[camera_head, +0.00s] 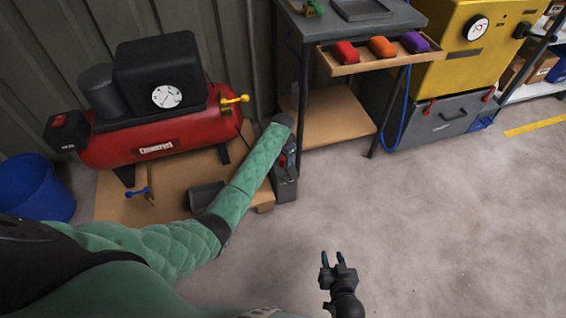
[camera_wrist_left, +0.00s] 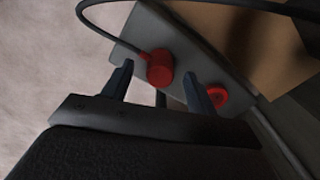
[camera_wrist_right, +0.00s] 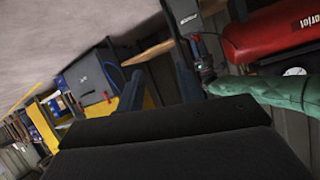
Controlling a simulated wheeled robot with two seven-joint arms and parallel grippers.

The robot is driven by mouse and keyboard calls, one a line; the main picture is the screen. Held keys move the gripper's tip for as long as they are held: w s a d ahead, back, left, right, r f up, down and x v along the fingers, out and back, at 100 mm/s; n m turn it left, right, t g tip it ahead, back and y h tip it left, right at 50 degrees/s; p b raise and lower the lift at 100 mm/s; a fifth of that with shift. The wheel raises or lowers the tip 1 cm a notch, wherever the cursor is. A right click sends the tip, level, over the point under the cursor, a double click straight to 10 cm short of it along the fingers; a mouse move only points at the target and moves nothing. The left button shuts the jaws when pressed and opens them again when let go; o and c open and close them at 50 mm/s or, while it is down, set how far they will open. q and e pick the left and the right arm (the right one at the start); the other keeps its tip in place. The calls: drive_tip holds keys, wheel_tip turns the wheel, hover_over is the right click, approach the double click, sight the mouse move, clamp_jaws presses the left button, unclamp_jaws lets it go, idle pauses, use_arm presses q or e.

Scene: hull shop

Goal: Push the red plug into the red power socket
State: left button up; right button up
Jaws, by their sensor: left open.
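The red plug (camera_wrist_left: 160,68) is a round red cylinder with a dark cable leading off to the left. It stands on a grey panel (camera_wrist_left: 140,28) in the left wrist view. The red socket (camera_wrist_left: 216,97) is a round red ring on the same panel, to the right of the plug and partly behind a finger. My left gripper (camera_wrist_left: 157,76) is open, its fingers on either side of the plug; I cannot tell if they touch it. In the head view it is largely hidden by my sleeved arm at the grey box (camera_head: 285,188). My right gripper (camera_head: 333,257) is open and empty over the floor.
A red compressor (camera_head: 155,143) stands on a wooden board at left, near a blue bucket (camera_head: 35,188). A workbench (camera_head: 350,25) with a drawer of coloured objects (camera_head: 345,52) is behind. A yellow machine (camera_head: 465,45) is at right. The floor at lower right is clear.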

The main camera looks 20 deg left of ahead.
use_arm(q)
drive_tip(key=shift+f, duration=0.9)
use_arm(e)
drive_tip(key=shift+t, duration=0.9)
drive_tip(key=r, duration=0.1)
drive_tip(key=w+r, duration=0.2)
drive_tip(key=r, duration=0.1)
drive_tip(key=shift+w+a+r, duration=0.1)
drive_tip(key=shift+a, duration=0.05)
use_arm(q)
drive_tip(key=c, duration=1)
